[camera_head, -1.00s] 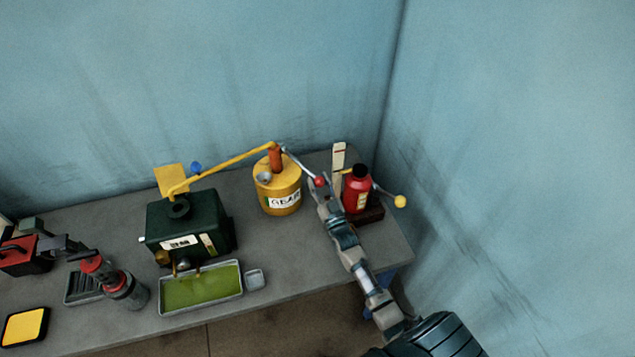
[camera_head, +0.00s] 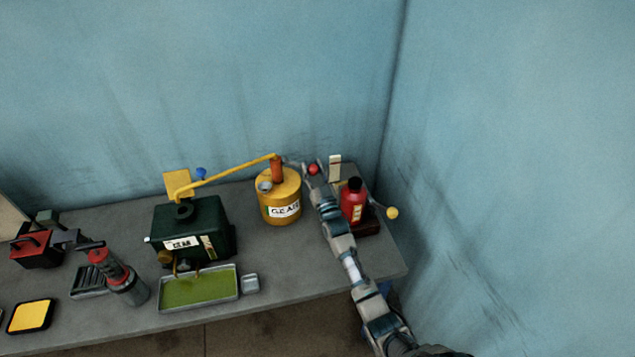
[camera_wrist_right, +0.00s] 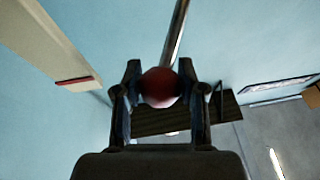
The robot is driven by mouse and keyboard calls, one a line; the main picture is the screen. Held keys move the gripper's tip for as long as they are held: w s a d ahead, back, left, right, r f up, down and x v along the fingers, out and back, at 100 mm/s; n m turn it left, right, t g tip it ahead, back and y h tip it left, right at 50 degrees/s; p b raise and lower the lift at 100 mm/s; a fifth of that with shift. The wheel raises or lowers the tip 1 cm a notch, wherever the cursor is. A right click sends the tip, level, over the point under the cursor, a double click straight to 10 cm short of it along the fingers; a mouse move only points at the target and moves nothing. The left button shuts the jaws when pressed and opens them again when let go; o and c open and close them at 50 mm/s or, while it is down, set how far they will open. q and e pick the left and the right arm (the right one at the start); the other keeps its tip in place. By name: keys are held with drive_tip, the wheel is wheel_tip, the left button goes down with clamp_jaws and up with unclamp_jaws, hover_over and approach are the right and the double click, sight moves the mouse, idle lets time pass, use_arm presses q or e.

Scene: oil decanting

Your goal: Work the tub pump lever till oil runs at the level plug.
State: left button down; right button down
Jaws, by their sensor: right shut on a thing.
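The yellow tub (camera_head: 279,208) with a gear oil label stands on the bench, an orange pump column (camera_head: 277,170) on top. A yellow pipe (camera_head: 228,174) runs from the column to the top of the dark green gearbox (camera_head: 212,218). The pump lever (camera_wrist_right: 176,32) ends in a red knob (camera_head: 313,169). My right gripper (camera_wrist_right: 160,82) is shut on this knob, a finger on each side. Brass fittings (camera_head: 165,257) sit low on the gearbox front, above a tray (camera_head: 199,306) with green in it. Whether oil runs there is too small to tell. My left gripper is out of view.
A red bottle (camera_head: 353,202) in a dark holder stands close to the right of my right arm, with a yellow-knobbed rod (camera_head: 392,213) beside it. A pale upright strip (camera_head: 335,167) is behind. A red-topped cylinder tool (camera_head: 118,277) and yellow pad (camera_head: 30,317) are at left.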

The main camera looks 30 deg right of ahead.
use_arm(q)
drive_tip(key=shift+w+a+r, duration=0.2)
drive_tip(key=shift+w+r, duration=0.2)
use_arm(e)
drive_tip(key=shift+w+a+r, duration=0.1)
drive_tip(key=shift+w+r, duration=0.15)
drive_tip(key=shift+r, duration=0.4)
drive_tip(key=shift+w+r, duration=0.25)
drive_tip(key=shift+r, duration=0.4)
drive_tip(key=c, duration=0.7)
unclamp_jaws()
drive_tip(key=shift+f, duration=0.1)
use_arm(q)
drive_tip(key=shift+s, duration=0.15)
use_arm(e)
drive_tip(key=shift+f, duration=0.1)
drive_tip(key=shift+s+f, duration=0.1)
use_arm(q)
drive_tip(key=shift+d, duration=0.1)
use_arm(e)
drive_tip(key=v, duration=1.1)
drive_tip(key=shift+s+f, duration=0.2)
drive_tip(key=shift+s, duration=0.05)
